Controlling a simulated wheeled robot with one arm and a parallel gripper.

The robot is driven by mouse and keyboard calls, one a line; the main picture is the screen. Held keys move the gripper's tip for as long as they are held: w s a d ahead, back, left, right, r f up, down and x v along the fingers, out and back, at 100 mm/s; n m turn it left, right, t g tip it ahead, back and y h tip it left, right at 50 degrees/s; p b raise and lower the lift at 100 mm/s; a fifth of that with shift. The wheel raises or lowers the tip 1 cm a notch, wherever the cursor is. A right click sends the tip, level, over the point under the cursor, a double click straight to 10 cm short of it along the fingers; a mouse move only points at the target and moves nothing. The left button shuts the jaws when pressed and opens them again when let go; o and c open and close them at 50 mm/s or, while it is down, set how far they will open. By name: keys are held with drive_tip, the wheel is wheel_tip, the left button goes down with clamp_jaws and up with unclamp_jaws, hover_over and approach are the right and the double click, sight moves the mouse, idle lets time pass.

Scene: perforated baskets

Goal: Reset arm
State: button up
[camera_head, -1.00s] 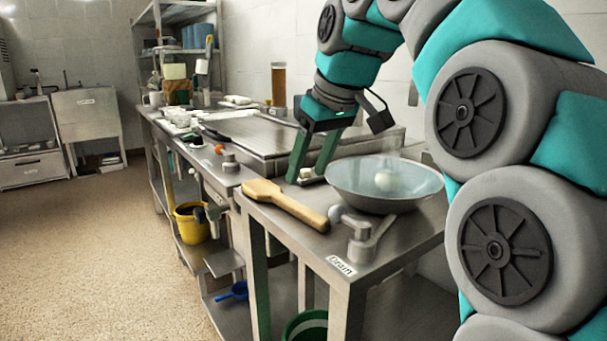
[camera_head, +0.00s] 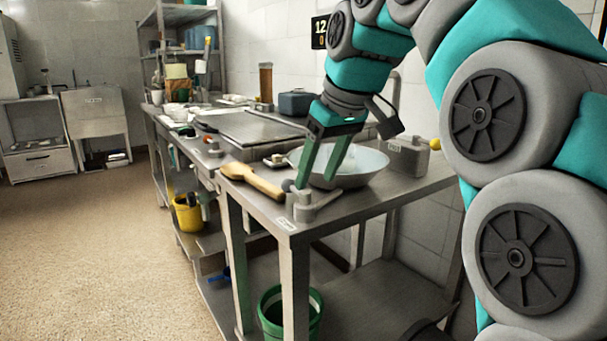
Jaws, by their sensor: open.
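My gripper (camera_head: 316,182) hangs from my teal and grey arm, above the metal table on the right, pointing down. Its two green fingers are apart with nothing seen between them. In this view the fingers overlap the wide pale bowl (camera_head: 368,170); I cannot tell whether they touch it or are inside it. Part of the bowl is hidden behind the fingers.
A wooden paddle (camera_head: 252,181) and a metal fitting (camera_head: 312,205) lie near the table's front edge. A grey metal container (camera_head: 408,157) stands right of the bowl. A yellow bucket (camera_head: 187,213) and a green bucket (camera_head: 287,312) are below. Floor at left is clear.

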drive_tip(key=s+d+f+m+g+h, duration=0.1)
drive_tip(key=s+d+f, duration=0.3)
drive_tip(key=s+f, duration=0.6)
drive_tip(key=s+d+f+m+g+h, duration=0.1)
drive_tip(key=s+d+f+m, duration=0.3)
drive_tip(key=s+f, duration=0.6)
drive_tip(key=s+d+f+m+g+h, duration=0.1)
drive_tip(key=s+d+f+m+g, duration=0.1)
drive_tip(key=s+f, duration=0.8)
wheel_tip(320, 180, down, 3)
drive_tip(key=d+g, duration=0.1)
drive_tip(key=d, duration=0.1)
drive_tip(key=shift+s+d+g, duration=0.15)
drive_tip(key=shift+d+g, duration=0.15)
